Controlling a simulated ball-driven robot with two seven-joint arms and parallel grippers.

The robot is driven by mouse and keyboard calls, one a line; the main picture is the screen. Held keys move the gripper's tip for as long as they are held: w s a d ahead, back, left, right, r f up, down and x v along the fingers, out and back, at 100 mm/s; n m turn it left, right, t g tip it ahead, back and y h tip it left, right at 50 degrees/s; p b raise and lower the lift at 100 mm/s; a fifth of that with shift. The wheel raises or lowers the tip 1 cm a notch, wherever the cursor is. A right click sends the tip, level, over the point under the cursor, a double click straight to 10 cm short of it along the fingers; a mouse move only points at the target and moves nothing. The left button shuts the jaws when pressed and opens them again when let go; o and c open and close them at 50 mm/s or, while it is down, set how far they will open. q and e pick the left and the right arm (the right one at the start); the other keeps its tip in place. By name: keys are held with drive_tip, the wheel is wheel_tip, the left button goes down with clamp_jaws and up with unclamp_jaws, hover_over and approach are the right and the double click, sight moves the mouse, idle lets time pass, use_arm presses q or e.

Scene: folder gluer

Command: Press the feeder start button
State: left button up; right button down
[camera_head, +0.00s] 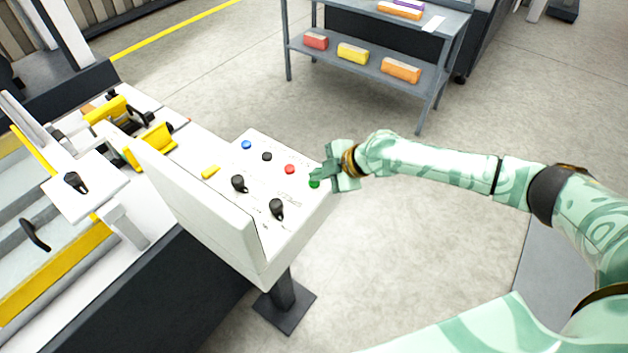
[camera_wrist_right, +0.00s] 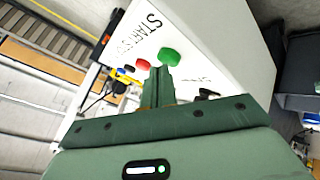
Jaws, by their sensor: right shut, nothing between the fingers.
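The control panel (camera_head: 222,226) is a white slanted box on a dark post. On it, a green button (camera_head: 314,183) sits at the edge nearest my right arm, with a red button (camera_head: 289,169), a black one (camera_head: 267,156) and a blue one (camera_head: 246,145) in line beyond it. My right gripper (camera_head: 318,177) is shut and empty, its tips at the green button. In the right wrist view the fingertips (camera_wrist_right: 160,72) appear just below the green button (camera_wrist_right: 169,56), beside printed lettering reading START; I cannot tell whether they touch. My left gripper is not in view.
Two black knobs (camera_head: 276,207) and a yellow piece (camera_head: 211,172) are also on the panel. The machine with yellow parts (camera_head: 150,146) stands at the left. A grey shelf cart (camera_head: 375,62) with coloured boxes stands at the back. Open floor lies right of the panel.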

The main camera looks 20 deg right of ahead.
sight(319, 183)
drive_tip(key=shift+f, duration=0.25)
idle(0.4)
drive_tip(key=shift+r+p, duration=0.5)
drive_tip(key=shift+r, duration=0.4)
drive_tip(key=shift+r, duration=0.1)
wheel_tip(319, 183, up, 5)
drive_tip(key=p, duration=0.4)
idle(0.8)
